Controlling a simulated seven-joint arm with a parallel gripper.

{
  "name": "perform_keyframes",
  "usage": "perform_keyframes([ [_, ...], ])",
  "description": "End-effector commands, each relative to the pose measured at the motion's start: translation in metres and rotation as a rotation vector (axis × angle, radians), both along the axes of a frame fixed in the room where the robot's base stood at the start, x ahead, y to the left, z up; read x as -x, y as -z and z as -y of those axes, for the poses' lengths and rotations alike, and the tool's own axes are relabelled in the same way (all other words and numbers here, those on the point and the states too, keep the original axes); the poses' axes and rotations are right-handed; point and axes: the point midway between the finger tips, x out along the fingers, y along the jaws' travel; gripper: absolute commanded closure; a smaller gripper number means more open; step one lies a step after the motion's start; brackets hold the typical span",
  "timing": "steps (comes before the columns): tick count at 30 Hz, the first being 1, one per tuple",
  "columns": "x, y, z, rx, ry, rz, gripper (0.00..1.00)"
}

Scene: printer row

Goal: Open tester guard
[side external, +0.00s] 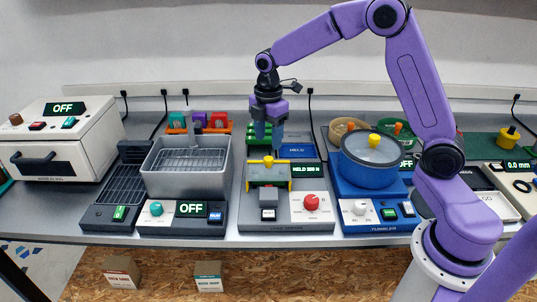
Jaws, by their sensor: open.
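The tester (285,226) is a grey machine in the middle of the bench, with a red knob (311,202) and a lit display (308,170) that appears to read HELD and a number. A greenish-grey block with yellow parts (267,173), which looks like its guard, sits at the upper left of the machine with a small yellow handle on top. I cannot tell surely whether the guard is shut. My gripper (268,136) points down above the yellow handle, apart from it. Its blue-grey fingers are open with nothing visible between them.
Left of the tester stands a grey basin (187,168) with a display reading OFF. Right of it is a blue tumbler with a lidded bowl (371,160). A white oven (62,140) is far left. Two small boxes (122,271) (208,275) lie below the front edge.

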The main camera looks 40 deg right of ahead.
Motion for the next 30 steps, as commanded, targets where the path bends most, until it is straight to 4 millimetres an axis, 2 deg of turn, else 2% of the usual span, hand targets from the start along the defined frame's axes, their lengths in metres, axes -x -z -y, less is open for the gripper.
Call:
perform_keyframes([
  [3,0.001,0.023,0.001,0.001,0.001,-0.005,0.45],
  [10,0.001,0.054,0.001,0.001,0.002,-0.003,0.45],
  [15,0.001,0.064,0.0,0.0,0.001,-0.001,0.45],
  [24,0.0,0.065,0.0,0.0,0.001,0.0,0.45],
  [29,0.0,0.065,0.0,0.0,0.001,0.0,0.97],
  [30,0.0,0.065,0.0,0.0,0.001,0.0,1.0],
])
